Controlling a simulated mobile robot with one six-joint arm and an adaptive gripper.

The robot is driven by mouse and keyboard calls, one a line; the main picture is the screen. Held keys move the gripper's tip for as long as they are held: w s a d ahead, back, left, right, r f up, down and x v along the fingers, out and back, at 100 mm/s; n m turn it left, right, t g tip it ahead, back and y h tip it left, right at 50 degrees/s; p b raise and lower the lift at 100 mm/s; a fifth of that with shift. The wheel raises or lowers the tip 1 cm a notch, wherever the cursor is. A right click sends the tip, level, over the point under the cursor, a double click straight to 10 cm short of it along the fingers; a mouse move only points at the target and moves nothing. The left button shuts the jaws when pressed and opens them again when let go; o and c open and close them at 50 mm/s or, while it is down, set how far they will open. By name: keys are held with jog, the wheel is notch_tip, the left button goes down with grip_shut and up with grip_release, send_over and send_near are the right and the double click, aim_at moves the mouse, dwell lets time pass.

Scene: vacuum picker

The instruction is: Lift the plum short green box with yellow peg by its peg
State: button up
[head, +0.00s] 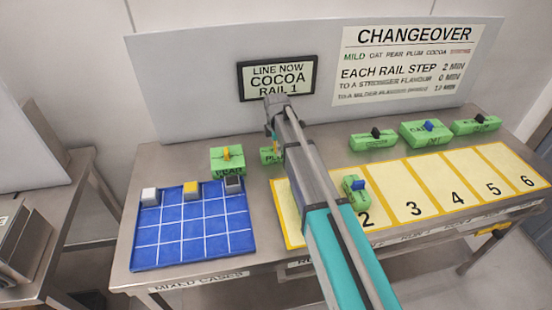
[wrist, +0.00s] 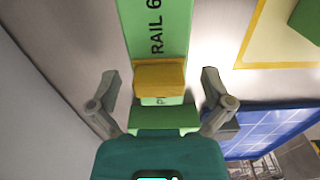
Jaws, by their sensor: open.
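The plum box is a short green box (head: 266,156) behind the rail mat, partly hidden by my arm; its label begins "PL". Its yellow peg (head: 275,144) shows beside the arm. In the wrist view its green surface (wrist: 155,40) reads "RAIL 6", and the yellow peg (wrist: 159,77) stands in the middle. My gripper (wrist: 160,75) is open, with one finger on each side of the peg and a visible gap on both sides. In the head view my gripper's fingers are mostly hidden by the arm.
A green pear box with an orange-yellow peg (head: 227,162) stands close on the left. A blue gridded mat (head: 190,240) holds small blocks. A green box with a blue peg (head: 354,192) sits on the numbered mat (head: 410,205). Several green boxes stand at the back right.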

jog(key=shift+f+b, duration=0.7)
jog(key=shift+f, duration=0.3)
jog(key=c, duration=1.1)
jog(key=shift+r, duration=0.1)
notch_tip(320, 180, up, 2)
jog(key=p, duration=0.2)
jog(key=shift+r+p, duration=0.25)
jog(key=shift+p, duration=0.15)
jog(key=s+d+r+p, duration=0.4)
jog(key=s+r+p, duration=0.6)
jog(key=s, duration=0.3)
jog(key=shift+s+r, duration=0.2)
